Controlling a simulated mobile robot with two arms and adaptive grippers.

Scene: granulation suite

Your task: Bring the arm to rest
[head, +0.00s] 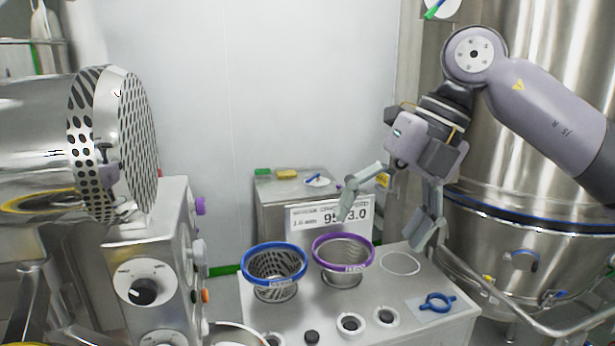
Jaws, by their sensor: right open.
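My right arm comes in from the right in the head view, bent at a joint near the top. My right gripper (388,212) hangs from it with its two fingers spread wide apart. It is empty and sits above the steel bench (300,324), over its back right part. The left finger is in front of the white display sign (330,222) and covers part of its digits. My left gripper is out of the picture.
A blue-rimmed sieve basket (275,264) and a purple-rimmed one (343,257) stand on the bench. A blue ring tool (437,302) lies at its right. A large steel vessel (540,255) is close at right; a perforated drum (138,140) is at left.

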